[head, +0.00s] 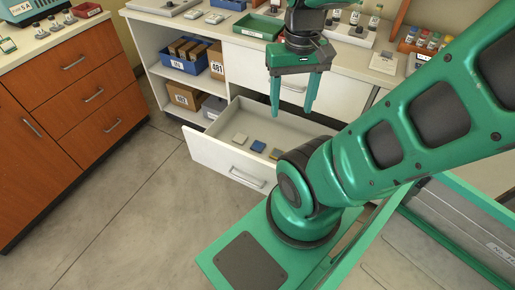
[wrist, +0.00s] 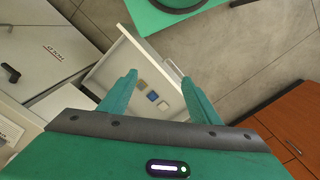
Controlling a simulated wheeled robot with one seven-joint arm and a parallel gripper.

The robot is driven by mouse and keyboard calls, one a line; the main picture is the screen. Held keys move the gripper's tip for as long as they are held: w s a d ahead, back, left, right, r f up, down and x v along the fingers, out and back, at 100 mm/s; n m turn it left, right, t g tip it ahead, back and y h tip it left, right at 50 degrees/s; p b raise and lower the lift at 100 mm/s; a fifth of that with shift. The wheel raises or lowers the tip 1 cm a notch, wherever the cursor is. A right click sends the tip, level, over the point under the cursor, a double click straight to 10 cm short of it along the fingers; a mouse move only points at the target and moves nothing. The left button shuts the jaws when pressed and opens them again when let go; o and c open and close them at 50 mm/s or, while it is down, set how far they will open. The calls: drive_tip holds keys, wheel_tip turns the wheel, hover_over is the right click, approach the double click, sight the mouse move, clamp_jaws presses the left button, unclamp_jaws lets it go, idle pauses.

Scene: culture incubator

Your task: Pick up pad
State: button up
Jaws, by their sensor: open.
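The white drawer (head: 215,158) is pulled open below the counter. My gripper (head: 292,108) is open and empty, fingers pointing down, above the drawer and apart from the pads. In the wrist view the pads appear between its fingers (wrist: 160,78).
The counter (head: 245,42) above the drawer holds trays, bottles and a green bin (head: 258,27). Open shelves at left hold a blue bin (head: 190,68) and cardboard boxes (head: 184,96). A wooden cabinet (head: 70,110) stands far left. The floor (head: 120,190) before the drawer is clear.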

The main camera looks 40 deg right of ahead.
drive_tip(key=shift+o, duration=1.4)
drive_tip(key=shift+w+d, duration=0.1)
drive_tip(key=shift+d, duration=0.15)
drive_tip(key=n+t+y, duration=0.1)
drive_tip(key=n+t, duration=0.3)
drive_tip(key=n, duration=0.6)
hover_over(259, 145)
drive_tip(key=s, duration=0.2)
drive_tip(key=f, duration=3.4)
drive_tip(key=d+f, duration=0.1)
drive_tip(key=f, duration=1.6)
drive_tip(key=shift+s+f, duration=0.15)
drive_tip(key=shift+f, duration=0.15)
drive_tip(key=x, duration=0.4)
drive_tip(key=shift+s+a, duration=0.25)
drive_tip(key=shift+a, duration=0.05)
drive_tip(key=shift+w+f, duration=0.25)
drive_tip(key=shift+f, duration=0.35)
